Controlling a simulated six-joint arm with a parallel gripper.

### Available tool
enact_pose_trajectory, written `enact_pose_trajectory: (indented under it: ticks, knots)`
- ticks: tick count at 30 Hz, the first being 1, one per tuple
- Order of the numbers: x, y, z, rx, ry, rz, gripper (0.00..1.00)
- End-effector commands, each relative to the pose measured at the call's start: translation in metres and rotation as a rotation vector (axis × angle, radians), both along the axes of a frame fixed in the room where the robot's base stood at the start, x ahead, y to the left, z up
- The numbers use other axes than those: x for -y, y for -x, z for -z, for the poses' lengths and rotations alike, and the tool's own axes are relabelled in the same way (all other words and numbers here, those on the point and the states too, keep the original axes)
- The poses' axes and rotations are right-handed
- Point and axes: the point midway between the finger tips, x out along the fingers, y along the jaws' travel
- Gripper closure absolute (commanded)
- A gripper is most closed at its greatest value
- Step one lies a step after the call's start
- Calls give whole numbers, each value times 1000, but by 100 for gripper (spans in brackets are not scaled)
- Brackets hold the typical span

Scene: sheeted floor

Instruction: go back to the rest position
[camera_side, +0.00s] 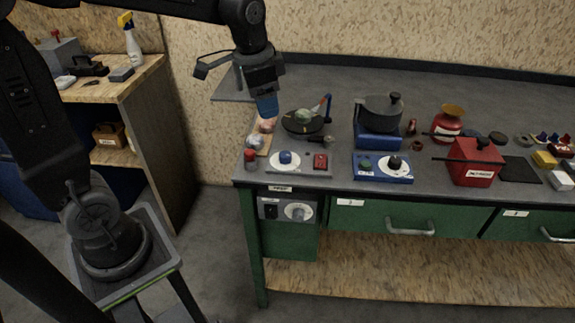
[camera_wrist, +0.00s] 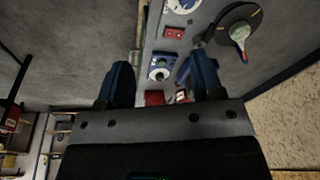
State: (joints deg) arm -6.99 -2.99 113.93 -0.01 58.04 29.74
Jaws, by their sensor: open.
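My gripper (camera_side: 267,106) is above the left end of the grey workbench (camera_side: 340,85), pointing down, with its blue fingers over a small wooden board (camera_side: 262,136) that holds small items. In the wrist view my gripper (camera_wrist: 160,85) has its two dark blue fingers spread apart. Nothing shows between the fingers except the bench and its items farther off. The lower part of the fingers is small in the side view.
Close by stand a black pan (camera_side: 297,125), a dark pot (camera_side: 381,112) on a blue burner, a red box (camera_side: 474,163) and a red canister (camera_side: 447,126). A wooden shelf (camera_side: 140,80) with a spray bottle (camera_side: 131,42) stands left. Air above the bench is free.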

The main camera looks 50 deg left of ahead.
Motion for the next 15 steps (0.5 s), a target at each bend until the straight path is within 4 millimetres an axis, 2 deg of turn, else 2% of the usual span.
enact_pose_trajectory:
  ticks: [1,3,9,12,15]
  knots:
    - [7,19,-9,39,6,-35,39]
    - [16,43,-16,84,21,-91,39]
    - [34,107,-21,209,82,-243,39]
    - [39,130,-16,254,115,-302,39]
    - [42,144,-12,285,138,-342,39]
